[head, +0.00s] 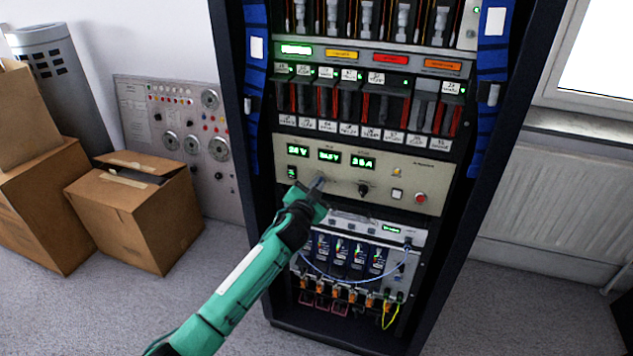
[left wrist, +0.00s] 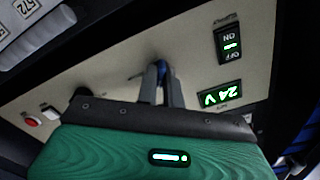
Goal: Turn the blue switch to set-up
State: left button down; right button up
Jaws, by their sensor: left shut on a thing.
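The blue switch (left wrist: 161,68) sits on the beige power panel (left wrist: 120,75) in the left wrist view. Only a small blue part of it shows between the fingers. My left gripper (left wrist: 161,80) is shut on it, with the fingers against the panel front. In the head view my left gripper (head: 319,184) reaches the panel (head: 425,175) below the green displays and hides the switch. I cannot read the switch's setting or its labels. My right gripper is in neither view.
Right of my gripper are a black knob (head: 364,189), a white button (head: 397,194) and a red button (head: 421,198). An ON/OFF rocker (left wrist: 230,45) is close by. Cables (head: 385,277) hang below. Cardboard boxes (head: 135,215) stand left of the rack.

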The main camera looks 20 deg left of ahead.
pick_arm(q)
jog(key=m+p, duration=0.2)
jog(key=m, duration=0.3)
jog(key=shift+d+m, duration=0.1)
jog(key=shift+m, duration=0.2)
jog(key=shift+f+m+p, duration=0.1)
jog(key=shift+m+p, duration=0.6)
jog(key=shift+m, duration=2.2)
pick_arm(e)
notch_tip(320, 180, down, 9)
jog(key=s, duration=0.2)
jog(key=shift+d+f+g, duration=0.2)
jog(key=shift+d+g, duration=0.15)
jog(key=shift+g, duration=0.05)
pick_arm(q)
jog(key=c, duration=1.5)
grip_release()
jog(key=shift+c, duration=0.2)
